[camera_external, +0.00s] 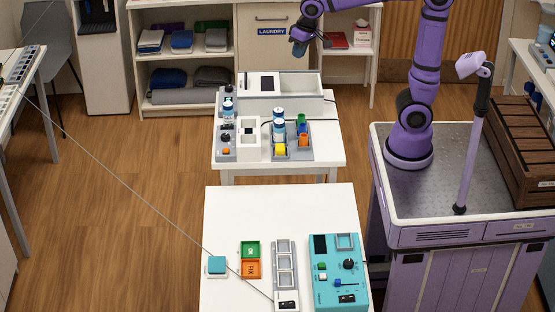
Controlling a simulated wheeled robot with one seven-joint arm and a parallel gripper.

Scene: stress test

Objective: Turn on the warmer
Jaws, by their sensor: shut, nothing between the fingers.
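My gripper (299,47) is at the end of my purple arm, high above the back edge of the far white table (327,146). It is shut and empty, apart from everything on the table. No device is readably marked as a warmer. On the far table, a small grey and white unit (247,148) has a black knob and an orange button at its left. Behind it is a long white and grey unit (298,84) with a dark panel. Whether any of them is on is too small to tell.
Bottles (279,117) and coloured blocks (302,128) crowd the far table. The near white table (226,212) holds a teal control box (322,281), a grey rack (277,245), green and orange trays (250,268) and a teal button (217,265). Shelves (185,18) stand behind.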

